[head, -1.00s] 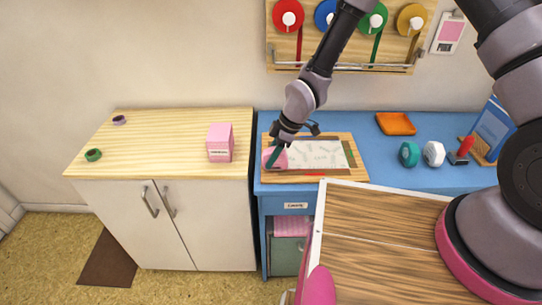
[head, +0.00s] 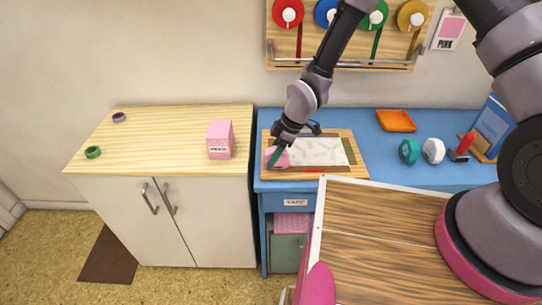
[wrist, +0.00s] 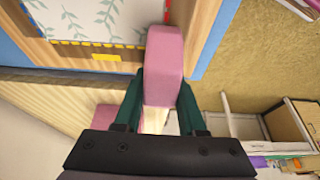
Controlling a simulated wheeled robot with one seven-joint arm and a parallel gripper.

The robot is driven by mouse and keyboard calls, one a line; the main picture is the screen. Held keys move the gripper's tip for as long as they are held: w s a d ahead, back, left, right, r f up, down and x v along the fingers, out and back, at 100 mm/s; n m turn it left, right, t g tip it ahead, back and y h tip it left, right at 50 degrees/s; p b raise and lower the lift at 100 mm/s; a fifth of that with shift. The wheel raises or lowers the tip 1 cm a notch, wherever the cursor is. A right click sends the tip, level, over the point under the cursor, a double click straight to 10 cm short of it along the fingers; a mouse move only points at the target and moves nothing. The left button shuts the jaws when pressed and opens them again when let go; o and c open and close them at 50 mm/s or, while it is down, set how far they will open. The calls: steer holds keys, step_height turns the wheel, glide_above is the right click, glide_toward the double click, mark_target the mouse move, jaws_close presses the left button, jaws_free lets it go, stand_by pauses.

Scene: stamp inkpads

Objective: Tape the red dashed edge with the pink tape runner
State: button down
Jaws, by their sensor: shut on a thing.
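My gripper (head: 274,154) is shut on the pink tape runner (head: 283,160) at the left end of the wooden board (head: 360,174). In the wrist view, my gripper's teal fingers (wrist: 163,88) hold the pink runner (wrist: 163,55) between them. The runner lies over the board's edge strip, beside the patterned sheet (wrist: 85,15); I cannot tell whether it touches. The white leaf-patterned sheet (head: 318,151) lies flat on the board. A little red shows at the top of the wrist view, but I cannot make out the dashed edge clearly. A small red mark (head: 315,171) shows at the board's front.
A pink box (head: 220,140), a green roll (head: 93,152) and a purple roll (head: 119,117) stand on the left cabinet. On the blue desk (head: 375,150), an orange tray (head: 395,121), teal (head: 408,151) and white (head: 433,151) items and a red-handled stamp (head: 465,143) stand right of the board.

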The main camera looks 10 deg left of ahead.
mark_target(286, 151)
steer(key=shift+w+d, duration=0.15)
steer(key=shift+d, duration=0.6)
steer(key=shift+w+d, duration=0.15)
steer(key=shift+d, duration=0.6)
steer(key=shift+d, duration=0.1)
steer(key=shift+w+d, duration=0.7)
steer(key=shift+d, duration=2.2)
steer(key=shift+w+d, duration=0.7)
steer(key=shift+d, duration=2.15)
steer(key=shift+w+d, duration=0.7)
steer(key=shift+d, duration=2.2)
steer(key=shift+w+d, duration=0.2)
steer(key=shift+d, duration=0.6)
steer(key=shift+w+d, duration=0.2)
steer(key=shift+d, duration=0.6)
step_height(286, 151, up, 7)
